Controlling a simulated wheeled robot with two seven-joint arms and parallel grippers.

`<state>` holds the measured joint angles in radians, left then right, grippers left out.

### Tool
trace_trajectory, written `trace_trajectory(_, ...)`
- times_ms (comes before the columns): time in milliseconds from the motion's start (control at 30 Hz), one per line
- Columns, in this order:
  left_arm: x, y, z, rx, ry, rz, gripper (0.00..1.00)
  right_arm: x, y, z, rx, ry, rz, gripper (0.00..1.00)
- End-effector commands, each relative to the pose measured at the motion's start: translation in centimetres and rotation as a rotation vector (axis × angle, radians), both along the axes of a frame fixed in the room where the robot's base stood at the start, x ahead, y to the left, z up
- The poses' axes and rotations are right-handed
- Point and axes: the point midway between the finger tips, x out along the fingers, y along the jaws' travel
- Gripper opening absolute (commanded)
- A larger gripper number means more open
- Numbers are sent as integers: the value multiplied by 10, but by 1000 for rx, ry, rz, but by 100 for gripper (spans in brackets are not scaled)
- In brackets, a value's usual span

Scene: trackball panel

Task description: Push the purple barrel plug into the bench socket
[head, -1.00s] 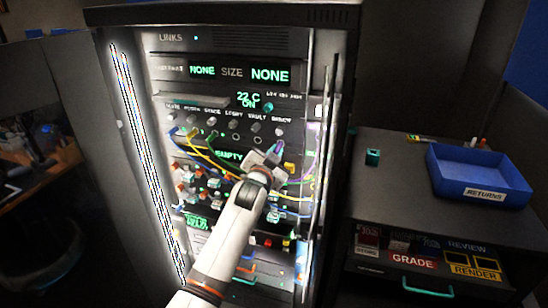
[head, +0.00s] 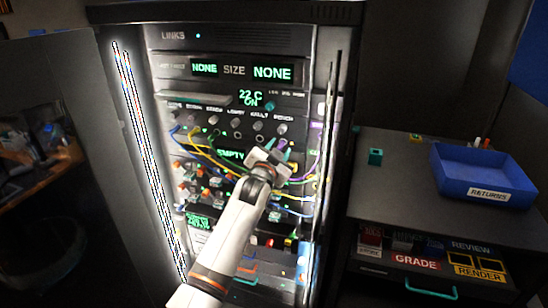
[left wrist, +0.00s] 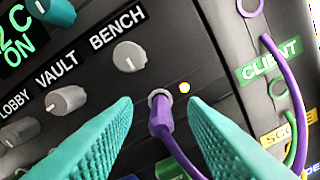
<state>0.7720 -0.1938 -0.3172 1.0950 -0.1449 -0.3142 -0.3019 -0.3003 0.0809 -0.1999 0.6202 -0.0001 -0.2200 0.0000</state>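In the left wrist view the purple barrel plug (left wrist: 160,117) stands at the round bench socket (left wrist: 157,94), below the BENCH knob (left wrist: 129,56). Its tip is inside the socket ring; how deep it sits I cannot tell. Its purple cable runs down between my fingers. My left gripper (left wrist: 161,98) is open, with one teal finger on each side of the plug and a gap to both. In the head view my left gripper (head: 276,150) is at the right part of the socket row. My right gripper is not in view.
Another purple cable loop (left wrist: 287,80) hangs by the CLIENT label (left wrist: 270,62). Several coloured cables cross the rack (head: 215,160) below the sockets. A blue returns tray (head: 482,178) sits on the right-hand cabinet.

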Motion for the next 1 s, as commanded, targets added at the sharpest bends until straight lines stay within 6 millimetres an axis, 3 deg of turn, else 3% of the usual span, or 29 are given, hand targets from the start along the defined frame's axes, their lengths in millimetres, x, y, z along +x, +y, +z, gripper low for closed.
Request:
trace_trajectory(167,-14,5,-2,0,0,1,39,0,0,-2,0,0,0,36)
trace_trajectory(700,-96,31,-2,0,-1,-1,39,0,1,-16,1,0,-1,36)
trace_trajectory(1000,-113,36,-1,0,0,-1,39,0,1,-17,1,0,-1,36)
